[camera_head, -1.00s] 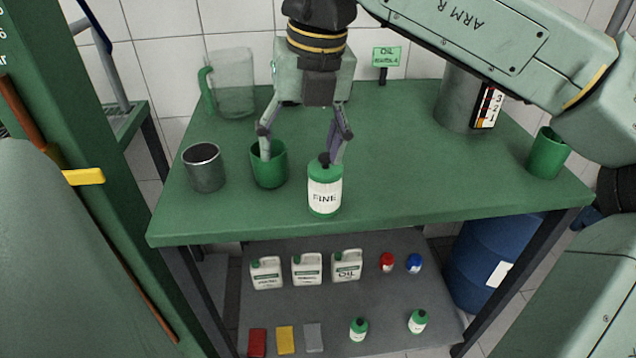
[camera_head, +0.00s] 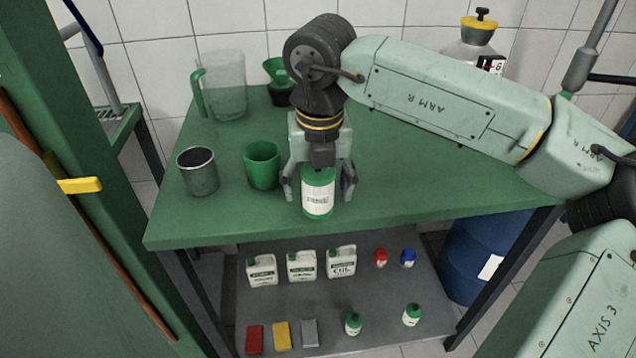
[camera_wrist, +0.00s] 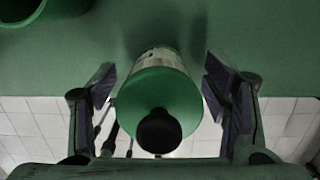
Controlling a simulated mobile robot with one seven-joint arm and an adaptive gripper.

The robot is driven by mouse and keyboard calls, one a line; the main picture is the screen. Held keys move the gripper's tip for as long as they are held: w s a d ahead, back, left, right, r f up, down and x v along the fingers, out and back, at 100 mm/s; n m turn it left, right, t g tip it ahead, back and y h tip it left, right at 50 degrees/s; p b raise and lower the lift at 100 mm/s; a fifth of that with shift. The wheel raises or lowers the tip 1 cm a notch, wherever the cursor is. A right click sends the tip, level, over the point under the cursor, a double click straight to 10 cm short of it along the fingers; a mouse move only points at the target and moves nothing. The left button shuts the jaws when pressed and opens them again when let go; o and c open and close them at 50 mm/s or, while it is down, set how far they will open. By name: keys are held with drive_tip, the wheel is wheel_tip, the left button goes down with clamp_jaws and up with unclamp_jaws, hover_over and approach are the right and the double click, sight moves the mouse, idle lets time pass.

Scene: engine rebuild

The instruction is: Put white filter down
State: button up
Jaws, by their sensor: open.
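No white filter can be made out in either view. A bottle (camera_head: 318,200) with a green top and a white label stands upright on the green table near its front edge. My gripper (camera_head: 318,188) is open and points down, with one finger on each side of the bottle. In the wrist view the bottle (camera_wrist: 160,95) shows its green shoulder and black cap between the spread fingers, with a gap on both sides. Nothing is held.
A green cup (camera_head: 262,166) stands close left of my gripper, with a grey metal cup (camera_head: 198,172) beyond it. A clear jug (camera_head: 226,88) and a green funnel (camera_head: 277,72) stand at the back. The table's right part (camera_head: 420,175) is clear. Jugs and small bottles sit on the shelf below.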

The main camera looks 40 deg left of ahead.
drive_tip(key=shift+f, duration=0.15)
drive_tip(key=shift+c, duration=0.2)
drive_tip(key=c, duration=1.4)
